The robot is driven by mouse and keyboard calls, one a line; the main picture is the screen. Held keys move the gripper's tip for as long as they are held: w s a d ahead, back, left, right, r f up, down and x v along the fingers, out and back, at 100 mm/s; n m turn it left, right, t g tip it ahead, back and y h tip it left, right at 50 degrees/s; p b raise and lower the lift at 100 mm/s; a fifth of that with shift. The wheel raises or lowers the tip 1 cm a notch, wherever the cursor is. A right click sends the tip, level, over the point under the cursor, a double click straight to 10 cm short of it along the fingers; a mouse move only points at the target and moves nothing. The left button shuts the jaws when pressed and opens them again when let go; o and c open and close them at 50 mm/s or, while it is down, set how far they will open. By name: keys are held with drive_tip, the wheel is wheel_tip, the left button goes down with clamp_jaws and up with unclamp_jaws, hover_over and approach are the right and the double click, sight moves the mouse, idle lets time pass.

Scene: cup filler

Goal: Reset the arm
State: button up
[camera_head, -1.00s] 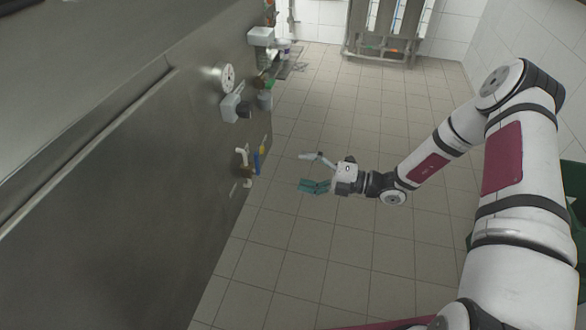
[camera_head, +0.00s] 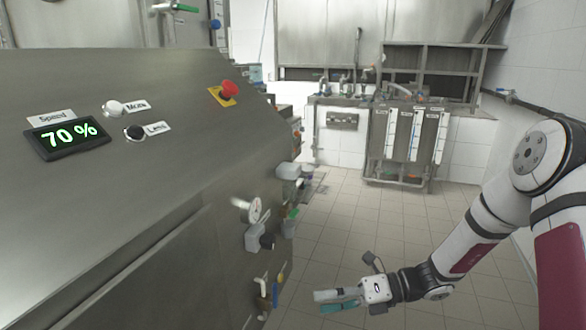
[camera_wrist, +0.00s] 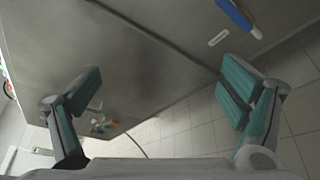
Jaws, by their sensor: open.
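My gripper (camera_head: 338,301) is in the lower middle of the head view, at the end of my white arm. It hangs over the tiled floor to the right of the steel machine (camera_head: 165,150) and is apart from it. In the wrist view the two teal-padded fingers are spread wide around my gripper's empty middle (camera_wrist: 160,95). The machine's steel wall (camera_wrist: 150,50) shows beyond the fingers. A blue handle (camera_wrist: 238,15) shows at the upper right of the wrist view; nothing is held.
The tiled floor (camera_head: 340,220) is free. A steel rack (camera_head: 410,140) stands at the back.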

drive_tip(key=s+d+r+n+g+h, duration=0.2)
drive_tip(key=s+r+n+g+h, duration=0.2)
drive_tip(key=s+r+n+h, duration=0.75)
drive_tip(key=s+d+r+n+t+h, duration=0.1)
drive_tip(key=s+d+r+n+t, duration=0.2)
drive_tip(key=s+n, duration=0.35)
drive_tip(key=s+d+r+n+h, duration=0.2)
drive_tip(key=s+d+n, duration=0.25)
drive_tip(key=s, duration=0.25)
drive_tip(key=s+d+r+n+t+h, duration=0.1)
drive_tip(key=s+d+r+n+t, duration=0.15)
drive_tip(key=s+n, duration=0.45)
wheel_tip(320, 180, up, 21)
drive_tip(key=t+p, duration=0.2)
drive_tip(key=p, duration=1.7)
drive_tip(key=shift+d+t+p, duration=0.25)
drive_tip(key=shift+t+p, duration=0.1)
drive_tip(key=shift+c, duration=0.2)
